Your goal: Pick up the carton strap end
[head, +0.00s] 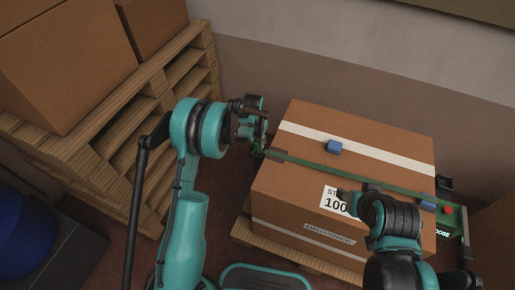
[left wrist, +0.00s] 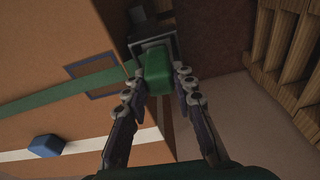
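A brown carton (head: 300,190) stands on a low pallet. A green strap (head: 310,164) runs across its top, and its end hangs at the carton's left edge. In the left wrist view the green strap end (left wrist: 158,72) sits between the fingertips of my left gripper (left wrist: 157,80), in front of a dark frame-like piece. The fingers are apart, with a narrow gap seen on each side of the strap end. In the head view my left gripper (head: 259,140) is at the carton's left edge. My right gripper (head: 358,194) is over the carton's front near the label; its fingers are largely hidden by the arm.
A blue block (head: 333,147) sits on the carton's top beside the white band; it also shows in the left wrist view (left wrist: 46,146). A wooden pallet stack (head: 150,110) bearing cartons stands left. A green device with a red button (head: 449,210) is at the carton's right.

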